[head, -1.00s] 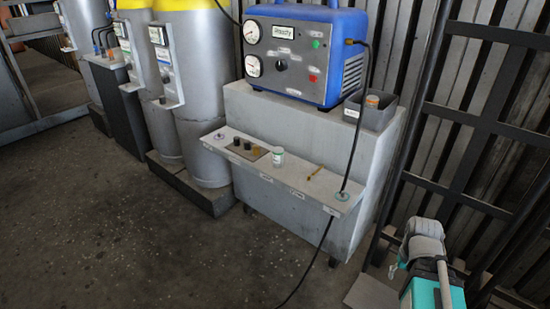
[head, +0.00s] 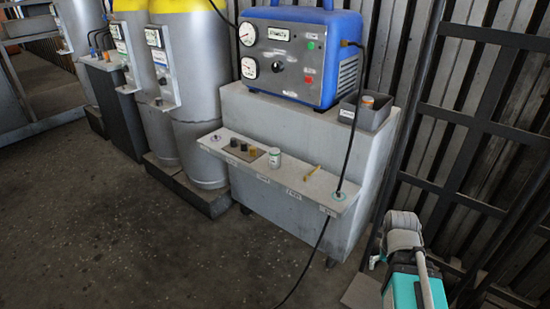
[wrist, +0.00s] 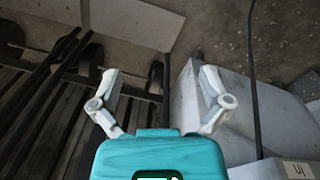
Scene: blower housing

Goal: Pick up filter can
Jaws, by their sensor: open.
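A small white can with a green band (head: 274,157), which looks like the filter can, stands upright on the grey shelf (head: 285,183) at the front of the grey cabinet. My gripper shows in the wrist view (wrist: 160,85) with its two pale fingers spread wide and nothing between them. In the head view my teal and grey arm end is at the lower right, well to the right of the can and apart from it. The can does not show clearly in the wrist view.
A blue machine with gauges (head: 293,52) stands on the cabinet (head: 300,125). A grey bin (head: 372,117) holds an orange-topped item (head: 367,101). A black cable (head: 350,150) hangs across the shelf's right end. Dark metal rails (head: 470,120) stand right. Open floor lies front left.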

